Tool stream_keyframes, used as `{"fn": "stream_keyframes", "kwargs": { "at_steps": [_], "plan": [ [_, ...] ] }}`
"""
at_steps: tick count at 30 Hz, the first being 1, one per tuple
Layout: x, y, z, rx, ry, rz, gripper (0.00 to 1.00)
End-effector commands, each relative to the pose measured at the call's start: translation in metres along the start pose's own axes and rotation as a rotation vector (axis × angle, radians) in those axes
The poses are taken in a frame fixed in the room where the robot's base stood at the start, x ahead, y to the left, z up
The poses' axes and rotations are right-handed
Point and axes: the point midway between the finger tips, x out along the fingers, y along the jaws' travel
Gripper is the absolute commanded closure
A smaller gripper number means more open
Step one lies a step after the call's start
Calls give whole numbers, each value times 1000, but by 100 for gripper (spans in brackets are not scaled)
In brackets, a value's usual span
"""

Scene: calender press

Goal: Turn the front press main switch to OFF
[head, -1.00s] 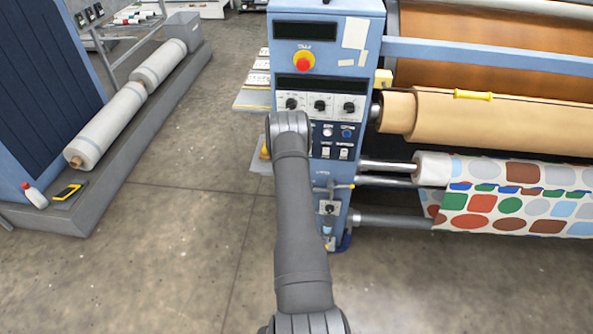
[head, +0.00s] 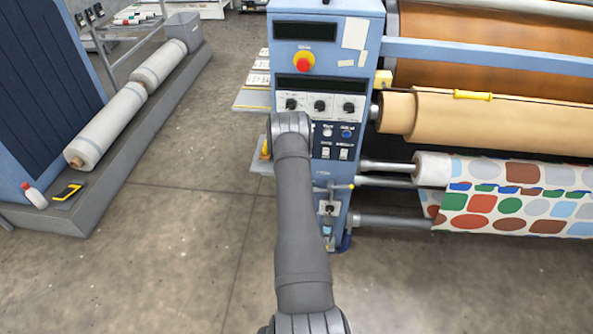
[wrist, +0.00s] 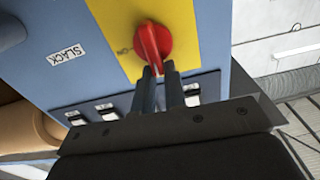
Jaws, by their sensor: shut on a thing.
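In the wrist view the main switch (wrist: 152,42) is a red rotary knob on a yellow plate (wrist: 112,28) on the blue press cabinet. The word ON shows on the plate just left of the knob. My gripper (wrist: 160,72) reaches up from below, with its two dark fingers close together at the knob's lower end, shut on it. The fingers cover the knob's lower tip, and no OFF mark can be read. In the head view my arm hides the gripper, and I cannot make out the knob.
The press cabinet (head: 282,12) carries a red emergency button (head: 303,63), three dials and several smaller switches. Rolls of brown material (head: 490,122) and patterned fabric (head: 520,207) lie to the right. White rolls (head: 115,128) rest on a grey ledge at left. The floor between is clear.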

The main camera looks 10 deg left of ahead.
Motion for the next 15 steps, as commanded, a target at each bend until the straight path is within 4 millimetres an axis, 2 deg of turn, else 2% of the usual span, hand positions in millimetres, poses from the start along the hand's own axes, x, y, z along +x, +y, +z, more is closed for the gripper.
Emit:
{"fn": "stream_keyframes", "kwargs": {
  "at_steps": [1,11,12,14,15],
  "plan": [
    [-3,-1,7,-19,-18,-2,100],
    [-5,-1,9,-55,-22,-3,100],
    [-5,-1,9,-55,-23,-3,81],
    [-5,-1,10,-55,-23,-3,69],
    [-5,-2,9,-55,-23,-3,67]
  ]
}}
